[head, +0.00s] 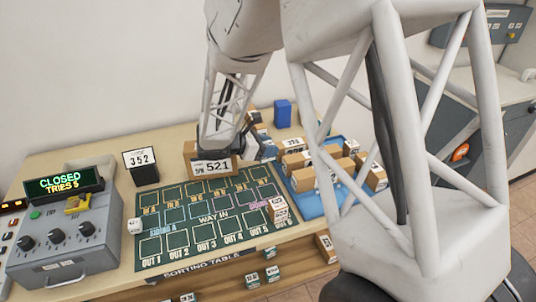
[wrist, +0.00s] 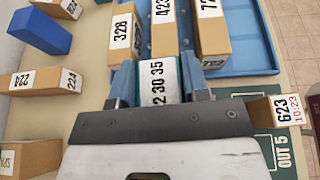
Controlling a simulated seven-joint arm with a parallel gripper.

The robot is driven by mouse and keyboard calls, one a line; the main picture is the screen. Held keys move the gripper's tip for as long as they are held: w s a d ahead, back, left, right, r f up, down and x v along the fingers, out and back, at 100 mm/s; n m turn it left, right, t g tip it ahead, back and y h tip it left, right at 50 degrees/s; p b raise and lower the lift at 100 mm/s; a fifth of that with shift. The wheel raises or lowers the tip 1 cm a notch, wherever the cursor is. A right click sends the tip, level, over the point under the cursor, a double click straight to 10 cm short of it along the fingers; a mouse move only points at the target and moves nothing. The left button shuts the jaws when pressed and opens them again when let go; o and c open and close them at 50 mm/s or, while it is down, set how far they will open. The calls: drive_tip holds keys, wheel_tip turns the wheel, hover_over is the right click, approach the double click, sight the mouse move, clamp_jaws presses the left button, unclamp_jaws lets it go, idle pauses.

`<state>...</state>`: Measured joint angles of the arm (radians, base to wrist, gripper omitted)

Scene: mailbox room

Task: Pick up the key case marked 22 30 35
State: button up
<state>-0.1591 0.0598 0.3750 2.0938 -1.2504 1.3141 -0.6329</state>
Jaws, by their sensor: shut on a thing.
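In the wrist view the key case (wrist: 158,84) is a small teal-sided block with a white label that reads "2 30 35"; its first digit is cut off by my gripper's body. My gripper (wrist: 157,80) is shut on it, with one blue-grey finger on each side. In the head view my gripper (head: 258,150) is above the back of the sorting table, beside the blue tray. The case is hard to make out there. I cannot tell whether it touches the surface below.
The blue tray (wrist: 262,62) holds several tan numbered boxes, including one marked 328 (wrist: 122,38), close to my gripper. A box marked 521 (head: 212,167) stands behind the green sorting mat (head: 190,240). A grey control box (head: 65,250) is at left. Much of the mat is clear.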

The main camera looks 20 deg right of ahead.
drive_tip(key=shift+r, duration=0.35)
drive_tip(key=shift+w+d, duration=0.1)
idle(0.4)
